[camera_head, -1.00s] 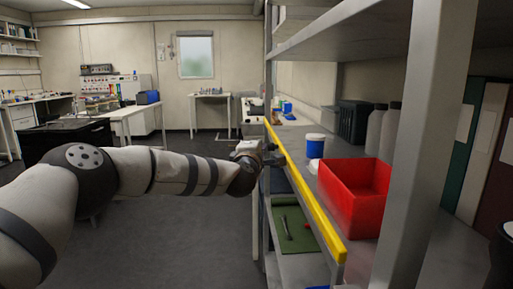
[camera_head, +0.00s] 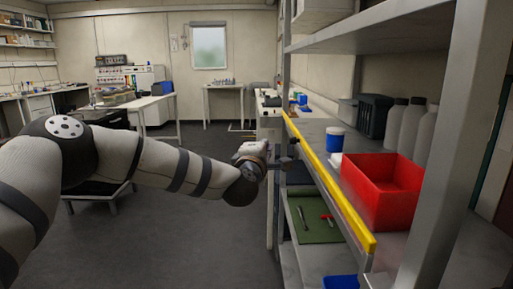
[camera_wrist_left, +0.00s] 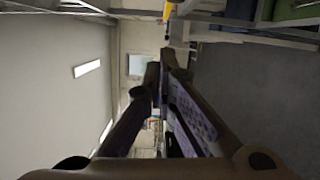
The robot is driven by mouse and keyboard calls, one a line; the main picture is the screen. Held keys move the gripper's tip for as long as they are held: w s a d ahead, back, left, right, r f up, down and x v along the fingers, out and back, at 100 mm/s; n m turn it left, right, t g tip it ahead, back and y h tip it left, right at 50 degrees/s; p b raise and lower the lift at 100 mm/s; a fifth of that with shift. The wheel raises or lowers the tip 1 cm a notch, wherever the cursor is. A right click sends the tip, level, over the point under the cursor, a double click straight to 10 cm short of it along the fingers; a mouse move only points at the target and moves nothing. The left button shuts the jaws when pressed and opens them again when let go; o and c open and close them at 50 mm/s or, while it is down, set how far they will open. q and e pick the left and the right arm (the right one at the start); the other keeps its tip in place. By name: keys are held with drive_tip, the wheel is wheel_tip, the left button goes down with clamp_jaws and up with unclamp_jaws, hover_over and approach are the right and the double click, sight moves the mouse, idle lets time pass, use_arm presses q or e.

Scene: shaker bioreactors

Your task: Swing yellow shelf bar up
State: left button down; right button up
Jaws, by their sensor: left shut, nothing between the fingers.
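The yellow shelf bar (camera_head: 328,184) runs along the front edge of the middle shelf, from the far post to the near end by the red bin. My left gripper (camera_head: 286,163) is at the outer side of the bar, near its far part and a little below it. Whether it touches the bar cannot be told. In the left wrist view the gripper (camera_wrist_left: 166,62) has its fingers closed together with nothing between them. A short piece of the yellow bar (camera_wrist_left: 168,11) shows at the top there, beyond the fingertips. My right gripper is not in view.
On the middle shelf stand a red bin (camera_head: 381,190), a blue-and-white tub (camera_head: 335,141), grey bottles (camera_head: 395,127) and a dark rack (camera_head: 373,117). A green mat (camera_head: 315,222) with tools lies on the lower shelf. The floor (camera_head: 190,240) left of the shelf is clear.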

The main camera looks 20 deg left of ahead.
use_arm(q)
drive_tip(key=s, duration=0.3)
drive_tip(key=shift+s+d+f, duration=0.1)
drive_tip(key=shift+s, duration=0.15)
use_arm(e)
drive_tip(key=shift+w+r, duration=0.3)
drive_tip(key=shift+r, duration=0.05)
use_arm(q)
drive_tip(key=shift+f, duration=0.1)
